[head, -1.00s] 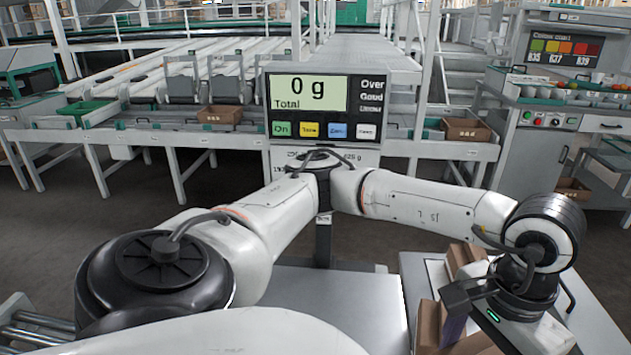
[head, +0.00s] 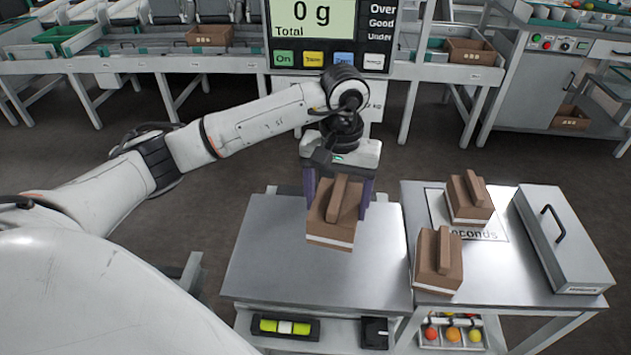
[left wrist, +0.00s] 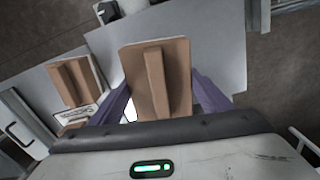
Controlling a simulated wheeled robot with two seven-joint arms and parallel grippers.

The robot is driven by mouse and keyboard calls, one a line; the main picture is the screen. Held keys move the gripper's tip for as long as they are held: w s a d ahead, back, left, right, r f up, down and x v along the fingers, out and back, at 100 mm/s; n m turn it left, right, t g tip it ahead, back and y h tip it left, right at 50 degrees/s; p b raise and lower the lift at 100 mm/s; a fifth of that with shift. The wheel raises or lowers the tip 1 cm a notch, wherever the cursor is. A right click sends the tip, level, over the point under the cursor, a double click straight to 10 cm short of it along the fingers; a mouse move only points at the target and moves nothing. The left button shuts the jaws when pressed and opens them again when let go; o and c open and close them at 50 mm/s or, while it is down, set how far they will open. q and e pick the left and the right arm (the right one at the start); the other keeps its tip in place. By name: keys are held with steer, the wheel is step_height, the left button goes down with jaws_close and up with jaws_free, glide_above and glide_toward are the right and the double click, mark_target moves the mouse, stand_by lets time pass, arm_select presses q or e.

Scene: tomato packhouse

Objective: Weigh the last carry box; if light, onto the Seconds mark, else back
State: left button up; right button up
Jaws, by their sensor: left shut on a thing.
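My left gripper (head: 338,193) is shut on a brown carry box (head: 331,228), its purple fingers on either side. The held box also shows between the fingers in the left wrist view (left wrist: 138,72). It is over the scale's steel platform (head: 265,262); the scale display (head: 318,14) reads 0 g. On the right-hand table, one carry box (head: 468,212) stands on the Seconds mark (head: 494,236), hiding part of its lettering. Another carry box (head: 437,275) stands nearer, at the mark's front edge. My right gripper is out of view.
A grey lidded case (head: 572,250) with a black handle lies at the right of the right-hand table (head: 418,205). A lower shelf holds a yellow-green level (head: 285,327) and a tray of coloured balls (head: 450,335). Conveyors stand behind. The platform's left part is clear.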

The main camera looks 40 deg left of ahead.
mark_target(322, 189)
arm_select(q)
steer(key=a+f, duration=0.1)
steer(key=a+n, duration=0.1)
steer(key=a, duration=0.1)
steer(key=w+a+f+n, duration=0.1)
steer(key=shift+a+f, duration=0.15)
steer(key=shift+f, duration=0.2)
steer(key=shift+f+b, duration=0.6)
steer(key=shift+f, duration=0.75)
step_height(322, 189, down, 4)
steer(key=b, duration=0.3)
steer(key=shift+f, duration=0.1)
steer(key=shift+f+b, duration=0.45)
steer(key=shift+f, duration=0.25)
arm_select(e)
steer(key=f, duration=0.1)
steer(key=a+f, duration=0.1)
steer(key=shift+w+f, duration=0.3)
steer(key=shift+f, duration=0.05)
arm_select(q)
steer(key=shift+f+b, duration=0.3)
steer(key=shift+b, duration=0.1)
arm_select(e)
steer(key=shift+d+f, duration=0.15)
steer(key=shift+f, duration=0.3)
arm_select(q)
steer(key=o, duration=1.2)
